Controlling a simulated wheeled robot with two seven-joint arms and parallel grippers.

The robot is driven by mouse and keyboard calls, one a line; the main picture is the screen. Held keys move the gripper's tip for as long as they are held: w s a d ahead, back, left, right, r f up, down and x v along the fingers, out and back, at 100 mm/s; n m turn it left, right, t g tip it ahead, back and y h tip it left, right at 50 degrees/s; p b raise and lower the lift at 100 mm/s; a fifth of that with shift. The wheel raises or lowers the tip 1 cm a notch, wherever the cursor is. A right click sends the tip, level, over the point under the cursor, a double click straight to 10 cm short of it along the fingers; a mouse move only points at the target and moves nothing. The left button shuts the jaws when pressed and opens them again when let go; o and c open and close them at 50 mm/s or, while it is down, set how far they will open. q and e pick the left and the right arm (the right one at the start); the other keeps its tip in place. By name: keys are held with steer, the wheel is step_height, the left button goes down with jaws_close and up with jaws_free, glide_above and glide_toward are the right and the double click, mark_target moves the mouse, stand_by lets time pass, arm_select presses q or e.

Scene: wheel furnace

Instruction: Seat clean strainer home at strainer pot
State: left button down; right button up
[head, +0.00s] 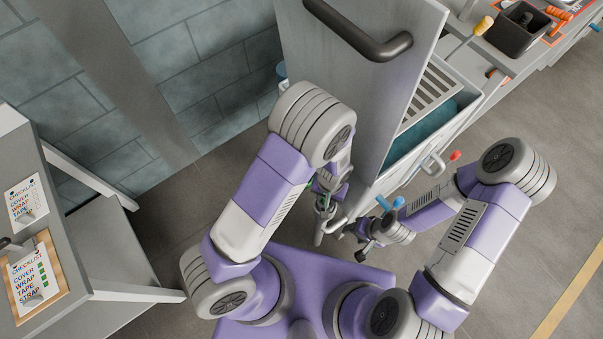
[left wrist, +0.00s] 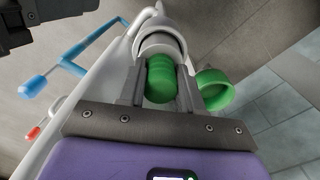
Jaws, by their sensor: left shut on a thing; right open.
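In the left wrist view, my left gripper (left wrist: 160,98) is shut on a green ribbed piece (left wrist: 160,78), which seems to be the clean strainer's grip. Its far end meets a pale round collar (left wrist: 160,40), seemingly the strainer pot; how deep it sits is hidden. In the head view, my left gripper (head: 326,190) is low beside the cabinet, mostly covered by my arm. My right gripper (head: 364,243) is open, to the right of and below it, near pale pipework (head: 330,228).
A blue handle (head: 390,203) stands close to my right gripper; a blue lever (left wrist: 75,60) shows in the left wrist view. An open grey door (head: 355,80) with a dark handle rises ahead. A red knob (head: 455,155) sits farther right. A checklist bench (head: 90,250) stands left.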

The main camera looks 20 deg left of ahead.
arm_select(q)
steer(key=shift+f+b, duration=1.3)
steer(key=shift+f, duration=0.4)
steer(key=c, duration=0.7)
jaws_free()
steer(key=shift+c, duration=1.2)
steer(key=shift+r, duration=0.1)
step_height(320, 180, up, 9)
steer(key=p, duration=0.7)
